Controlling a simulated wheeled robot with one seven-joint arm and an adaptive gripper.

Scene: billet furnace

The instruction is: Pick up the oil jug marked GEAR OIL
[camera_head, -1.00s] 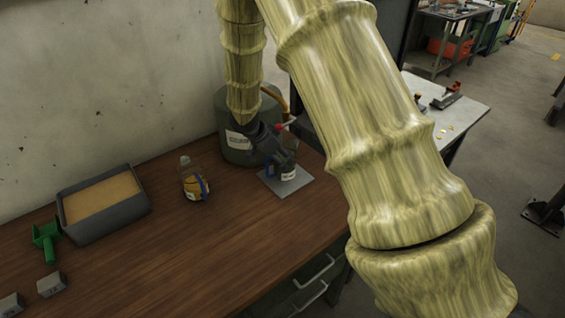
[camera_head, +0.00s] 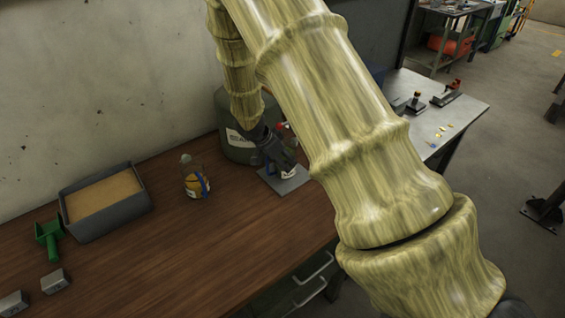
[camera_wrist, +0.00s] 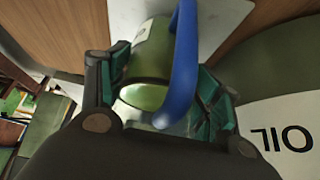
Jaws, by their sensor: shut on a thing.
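My gripper (camera_head: 276,156) is at the grey square plate (camera_head: 293,186) on the wooden bench. In the wrist view my gripper (camera_wrist: 165,88) is shut on a clear jug (camera_wrist: 150,60) with greenish contents and a blue handle (camera_wrist: 184,65). The fingers are on both sides of its body. In the head view the gripper mostly hides this jug, and I cannot read its label or tell whether it touches the plate. A second jug (camera_head: 193,182), with amber contents and a blue handle, stands apart to the left.
A large green drum (camera_head: 236,150) stands close behind my gripper; its label shows OIL in the wrist view (camera_wrist: 292,138). A grey sand tray (camera_head: 108,222), a green scoop (camera_head: 49,238) and small grey blocks (camera_head: 54,281) lie left. The bench front is clear.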

